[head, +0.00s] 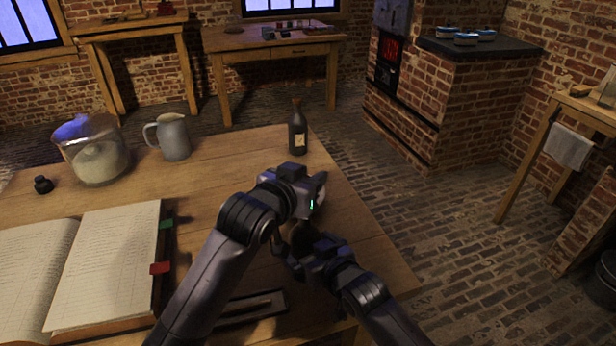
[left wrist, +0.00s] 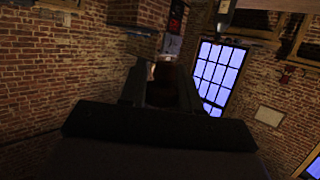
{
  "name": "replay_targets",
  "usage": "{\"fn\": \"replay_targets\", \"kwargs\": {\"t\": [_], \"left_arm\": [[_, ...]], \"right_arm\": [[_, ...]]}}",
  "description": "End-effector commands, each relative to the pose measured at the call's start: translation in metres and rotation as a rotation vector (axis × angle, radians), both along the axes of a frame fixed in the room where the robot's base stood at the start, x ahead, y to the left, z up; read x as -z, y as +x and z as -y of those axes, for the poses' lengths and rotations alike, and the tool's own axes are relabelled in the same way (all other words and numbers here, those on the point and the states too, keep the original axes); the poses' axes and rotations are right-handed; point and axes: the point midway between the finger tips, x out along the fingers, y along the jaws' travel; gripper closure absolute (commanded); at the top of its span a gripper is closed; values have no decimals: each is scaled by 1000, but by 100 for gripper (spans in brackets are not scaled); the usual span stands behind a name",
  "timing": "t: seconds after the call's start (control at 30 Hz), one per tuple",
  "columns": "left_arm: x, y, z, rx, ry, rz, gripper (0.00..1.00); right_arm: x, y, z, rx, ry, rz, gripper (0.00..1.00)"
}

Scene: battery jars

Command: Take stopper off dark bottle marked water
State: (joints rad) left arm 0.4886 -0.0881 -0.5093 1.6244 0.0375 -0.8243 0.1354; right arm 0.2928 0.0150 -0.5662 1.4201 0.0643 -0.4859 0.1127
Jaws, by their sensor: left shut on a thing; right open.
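A dark bottle (head: 298,132) with a pale label stands upright near the table's far right edge. Its neck has a brownish top; the label's writing is too small to read. My left gripper (head: 314,196) is nearer than this bottle, over the right part of the table, apart from it. In the left wrist view it is shut on a small dark brown thing (left wrist: 160,94), mostly hidden between the fingers; I cannot tell what it is. My right gripper (head: 303,243) is open just below the left one. A dark shape between the two grippers is mostly hidden.
An open book (head: 105,265) lies at front left. A dark tray (head: 250,308) lies in front. The wooden table (head: 235,160) is bare around the bottle.

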Motion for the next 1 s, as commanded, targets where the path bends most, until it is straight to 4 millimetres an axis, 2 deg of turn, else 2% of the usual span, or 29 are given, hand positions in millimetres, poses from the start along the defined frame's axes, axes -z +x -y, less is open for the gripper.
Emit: {"fn": "replay_targets", "kwargs": {"t": [0.5, 0.7, 0.87, 1.0], "left_arm": [[-12, 0, 0, 0, 0, 0, 100], [-13, 0, 0, 0, 0, 0, 100], [-12, -1, -2, -3, 0, 0, 100], [-4, -9, -15, -31, -1, -3, 100]], "right_arm": [[-30, -62, 35, 0, -1, 0, 0], [-37, -79, 44, 0, 0, -1, 0], [-38, -85, 48, 3, 0, -4, 0], [-26, -94, 57, 23, 6, -24, 0]]}}
